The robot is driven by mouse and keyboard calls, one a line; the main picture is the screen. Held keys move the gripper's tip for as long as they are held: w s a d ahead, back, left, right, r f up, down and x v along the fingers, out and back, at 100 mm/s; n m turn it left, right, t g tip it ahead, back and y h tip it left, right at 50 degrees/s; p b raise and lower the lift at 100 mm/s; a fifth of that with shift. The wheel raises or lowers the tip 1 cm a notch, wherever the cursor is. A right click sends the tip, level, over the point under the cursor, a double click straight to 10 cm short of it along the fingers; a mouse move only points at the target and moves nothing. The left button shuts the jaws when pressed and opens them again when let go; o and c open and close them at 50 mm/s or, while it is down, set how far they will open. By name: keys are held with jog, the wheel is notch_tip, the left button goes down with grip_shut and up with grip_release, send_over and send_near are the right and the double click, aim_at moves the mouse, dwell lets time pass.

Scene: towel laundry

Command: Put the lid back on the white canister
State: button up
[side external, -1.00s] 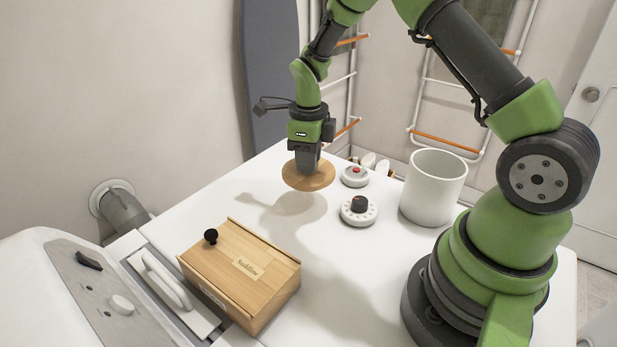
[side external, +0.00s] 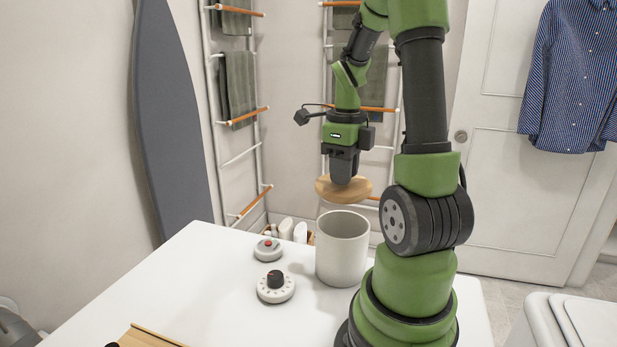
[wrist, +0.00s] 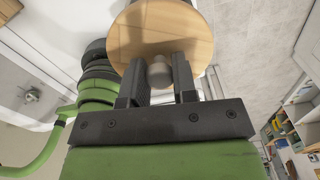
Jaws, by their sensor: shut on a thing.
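The white canister (side external: 342,262) stands upright and open on the white table, near my arm's base. The round wooden lid (side external: 335,190) is held in the air above the canister's mouth, with a visible gap between them. It looks roughly level in the side view. My gripper (side external: 344,176) is shut on the lid's knob and points down. In the wrist view, the two fingers (wrist: 157,88) grip the grey knob (wrist: 159,72) at the middle of the wooden lid (wrist: 162,30). The canister is hidden in the wrist view.
A white dial with a black knob (side external: 276,287) and a round device with a red button (side external: 268,249) sit left of the canister. The table (side external: 185,275) is clear at left.

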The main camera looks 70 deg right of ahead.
jog(key=shift+s+f, duration=0.2)
jog(key=shift+f, duration=2.95)
jog(key=shift+f, duration=0.15)
jog(key=o, duration=1.5)
jog(key=shift+c, duration=0.2)
jog(key=shift+r, duration=3.5)
